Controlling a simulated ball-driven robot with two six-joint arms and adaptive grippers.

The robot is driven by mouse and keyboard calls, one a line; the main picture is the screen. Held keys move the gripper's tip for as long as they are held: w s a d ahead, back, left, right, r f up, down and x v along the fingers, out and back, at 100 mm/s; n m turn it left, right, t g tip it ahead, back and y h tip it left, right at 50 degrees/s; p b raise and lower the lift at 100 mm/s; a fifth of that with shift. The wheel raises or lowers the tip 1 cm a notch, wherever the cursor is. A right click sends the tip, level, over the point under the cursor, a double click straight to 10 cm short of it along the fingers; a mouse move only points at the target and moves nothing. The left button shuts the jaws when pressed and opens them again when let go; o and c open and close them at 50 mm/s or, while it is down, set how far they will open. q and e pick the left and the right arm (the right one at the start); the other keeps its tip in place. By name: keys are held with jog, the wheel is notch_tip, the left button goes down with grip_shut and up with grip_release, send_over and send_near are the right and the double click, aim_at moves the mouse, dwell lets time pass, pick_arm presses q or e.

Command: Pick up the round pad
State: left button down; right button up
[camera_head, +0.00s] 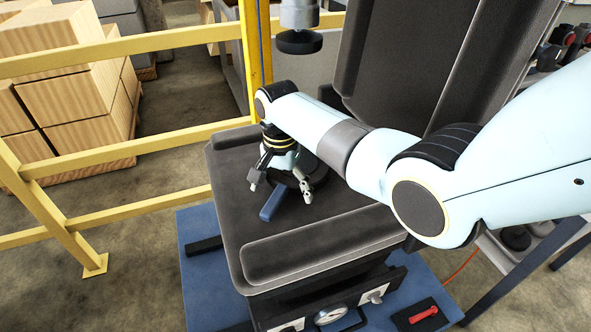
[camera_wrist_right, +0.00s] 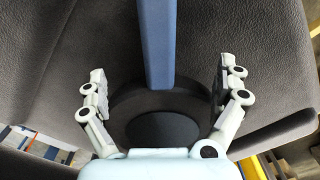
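The round pad (camera_wrist_right: 162,129) is a dark disc on the grey seat cushion (camera_head: 228,165), with a blue bar (camera_wrist_right: 157,45) running out from it. In the head view, the bar (camera_head: 273,203) points toward the seat's front, and my right gripper hides most of the pad. My right gripper (camera_head: 281,189) is open over the pad. In the right wrist view, its fingers (camera_wrist_right: 160,88) stand on either side of the pad and bar, with gaps visible. Whether the fingers touch the seat I cannot tell. My left gripper is not in view.
The grey seat back (camera_head: 400,65) rises behind the seat. A yellow railing (camera_head: 120,148) stands at the left, near wooden boxes (camera_head: 75,95). A grey post with a black disc (camera_head: 299,41) hangs behind the seat. A red-handled item (camera_head: 424,313) lies on the blue base (camera_head: 205,285).

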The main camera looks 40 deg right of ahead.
grip_shut()
dwell(0.5)
